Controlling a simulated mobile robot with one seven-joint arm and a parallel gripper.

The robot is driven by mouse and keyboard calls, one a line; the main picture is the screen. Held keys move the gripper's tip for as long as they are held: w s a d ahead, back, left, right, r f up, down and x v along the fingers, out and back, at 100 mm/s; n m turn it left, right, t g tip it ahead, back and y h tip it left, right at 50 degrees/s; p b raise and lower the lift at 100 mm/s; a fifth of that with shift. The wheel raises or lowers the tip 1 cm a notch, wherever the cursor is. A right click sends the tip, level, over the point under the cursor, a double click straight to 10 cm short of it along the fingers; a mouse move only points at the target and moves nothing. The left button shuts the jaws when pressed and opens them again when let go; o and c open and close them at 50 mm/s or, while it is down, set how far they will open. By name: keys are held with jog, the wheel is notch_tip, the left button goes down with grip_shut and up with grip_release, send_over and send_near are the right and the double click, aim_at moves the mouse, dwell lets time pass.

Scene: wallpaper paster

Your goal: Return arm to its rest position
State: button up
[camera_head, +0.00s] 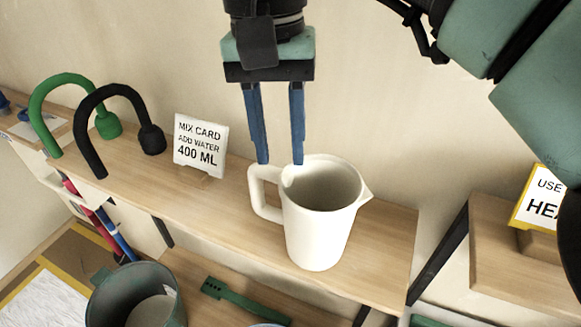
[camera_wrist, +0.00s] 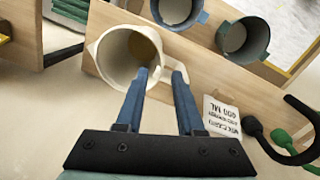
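My gripper (camera_head: 281,160) has two blue fingers pointing down, held apart with nothing between them in the head view. In the head view the fingertips are at the rim and handle side of a white pitcher (camera_head: 318,225). The pitcher stands upright on a wooden shelf (camera_head: 225,207), its handle to the left and spout to the right. In the wrist view my gripper (camera_wrist: 165,72) shows the same gap, with the pitcher (camera_wrist: 105,75) just beyond the fingertips. I cannot tell whether a finger touches the pitcher. My arm (camera_head: 520,90) reaches in from the upper right.
A card reading "MIX CARD ADD WATER 400 ML" (camera_head: 200,145) stands left of the pitcher. Green (camera_head: 45,100) and black (camera_head: 88,125) curved hoses stand farther left. Below are a dark bucket (camera_head: 105,300) and a green tool (camera_head: 240,300). Another shelf (camera_head: 510,265) is at right.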

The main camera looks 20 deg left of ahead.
notch_tip(320, 180, up, 2)
jog(key=shift+a+r, duration=0.1)
